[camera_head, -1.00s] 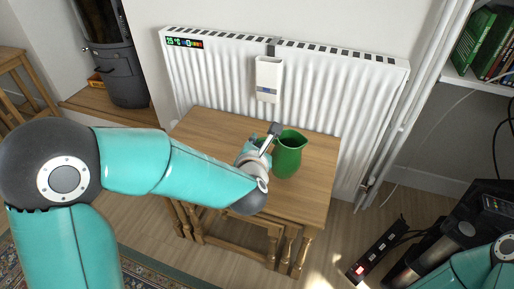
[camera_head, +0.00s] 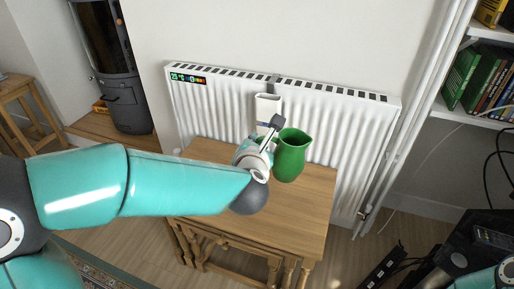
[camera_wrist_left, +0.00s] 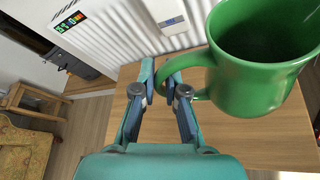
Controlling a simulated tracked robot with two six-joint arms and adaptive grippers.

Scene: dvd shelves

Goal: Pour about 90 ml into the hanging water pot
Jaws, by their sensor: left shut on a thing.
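A green jug (camera_head: 291,160) is held upright above the wooden table by its handle. In the left wrist view the jug (camera_wrist_left: 250,88) is large at the right; its inside is dark and I cannot tell the liquid level. My left gripper (camera_head: 268,143) is shut on the handle, and its fingers (camera_wrist_left: 165,82) show on both sides of it. The white hanging water pot (camera_head: 264,104) hangs on the front of the radiator, behind and slightly left of the jug. Its lower part is partly hidden by my gripper.
The white radiator (camera_head: 220,107) stands against the wall behind the wooden table (camera_head: 305,210). The tabletop is otherwise clear.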

